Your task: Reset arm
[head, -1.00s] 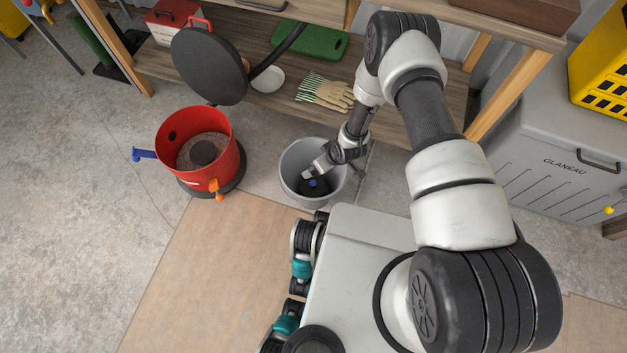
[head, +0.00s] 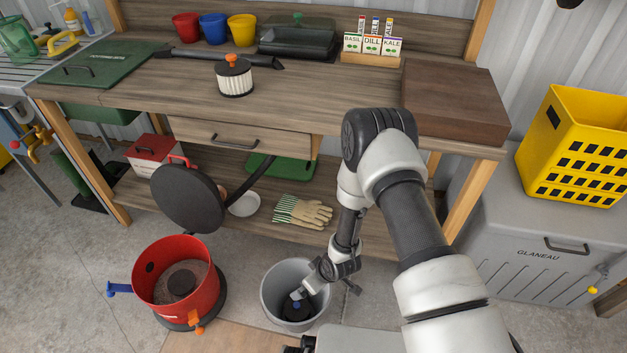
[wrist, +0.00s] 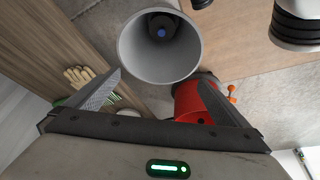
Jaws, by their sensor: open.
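My gripper (wrist: 159,75) is open, with nothing between its spread fingers in the wrist view. In the head view my arm reaches down to a grey bucket (head: 270,300), and the gripper end shows over its opening. The bucket also shows ahead of the fingertips in the wrist view (wrist: 135,50). A dark round thing with a blue centre (head: 297,310) lies inside the bucket, and it also shows in the wrist view (wrist: 161,26). The fingertips are hard to make out in the head view.
A wooden workbench (head: 330,118) stands behind, with a lower shelf holding gloves (head: 303,212). A red canister (head: 205,262) with an open black lid (head: 187,198) stands left of the bucket. A grey chest (head: 530,240) bearing a yellow crate (head: 575,145) is at the right.

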